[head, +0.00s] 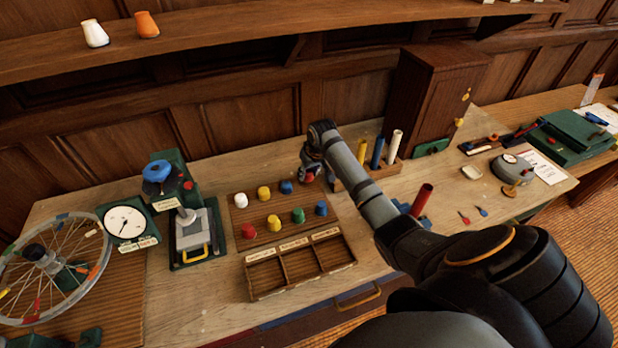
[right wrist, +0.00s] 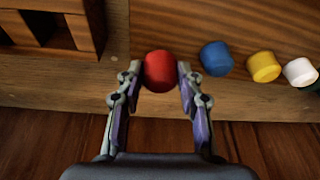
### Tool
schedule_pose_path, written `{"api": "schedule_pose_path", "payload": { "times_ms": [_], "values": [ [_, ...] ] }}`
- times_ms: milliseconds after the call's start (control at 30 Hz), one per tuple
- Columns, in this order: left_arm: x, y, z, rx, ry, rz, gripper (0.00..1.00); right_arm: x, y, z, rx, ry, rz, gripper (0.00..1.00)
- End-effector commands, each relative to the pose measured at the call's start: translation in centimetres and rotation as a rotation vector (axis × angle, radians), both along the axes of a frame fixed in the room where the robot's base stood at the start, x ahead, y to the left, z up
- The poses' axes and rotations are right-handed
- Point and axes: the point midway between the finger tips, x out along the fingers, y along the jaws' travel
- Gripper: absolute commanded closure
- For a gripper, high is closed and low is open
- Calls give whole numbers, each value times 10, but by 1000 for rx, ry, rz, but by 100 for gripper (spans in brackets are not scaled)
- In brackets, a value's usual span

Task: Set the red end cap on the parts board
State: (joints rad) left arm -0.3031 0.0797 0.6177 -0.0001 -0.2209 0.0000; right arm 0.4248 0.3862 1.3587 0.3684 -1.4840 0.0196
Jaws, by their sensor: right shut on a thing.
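My right gripper (head: 310,172) is shut on a red end cap (head: 309,178) at the right end of the back row of the parts board (head: 283,205). In the right wrist view the red cap (right wrist: 159,71) sits between the two fingertips (right wrist: 158,75), in line with a blue cap (right wrist: 216,58), a yellow cap (right wrist: 263,66) and a white cap (right wrist: 300,72). Whether it touches the board or hovers just above it, I cannot tell. The front row holds another red cap (head: 249,231) and yellow, green and blue caps. My left gripper is not in view.
A labelled three-compartment tray (head: 300,284) stands in front of the board. A wooden rack with upright tubes (head: 377,153) is close right of my gripper. A press (head: 193,235) and a dial gauge (head: 125,222) stand to the left. A shelf runs above.

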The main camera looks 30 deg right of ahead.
Motion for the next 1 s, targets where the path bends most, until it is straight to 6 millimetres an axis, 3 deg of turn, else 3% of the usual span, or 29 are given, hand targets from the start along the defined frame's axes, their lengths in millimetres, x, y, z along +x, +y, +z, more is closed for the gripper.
{"api": "schedule_pose_path", "payload": {
  "times_ms": [67,200,533,567,700,1000],
  "values": [
    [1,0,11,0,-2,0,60,-1,1,-11,4,6,-2,95],
    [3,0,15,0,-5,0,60,-1,1,-28,2,1,0,95],
    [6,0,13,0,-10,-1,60,-1,0,-33,2,1,0,95],
    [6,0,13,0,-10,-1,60,-1,0,-32,1,1,-1,59],
    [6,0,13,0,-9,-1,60,-1,0,-32,2,1,0,41],
    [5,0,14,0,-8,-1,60,-1,0,-30,1,0,-1,41]
  ]
}}
